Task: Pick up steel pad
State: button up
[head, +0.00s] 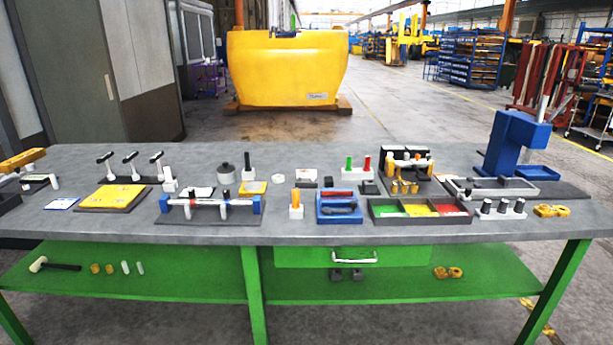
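I cannot tell for sure which thing is the steel pad. Small dark or grey pieces that could be it lie on the grey workbench top (290,228): a grey flat block (306,184), a small dark block (328,183) and a dark square block (370,188), all near the middle. Two small dark pieces (347,274) also lie on the green lower shelf (190,285). My gripper is not in this view, and nothing here is seen being held.
A blue press-like stand (507,145) rises at the bench's right. A three-colour tray (420,209), a blue tray (339,207) and a blue-ended bar fixture (209,207) line the front. Black-handled tools (131,165) stand at left. Bare bench top shows along the front edge.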

aim_at(304, 174)
jog(key=i+j+u, duration=0.2)
jog(key=i, duration=0.2)
jog(key=i+u, duration=0.25)
jog(key=i, duration=0.2)
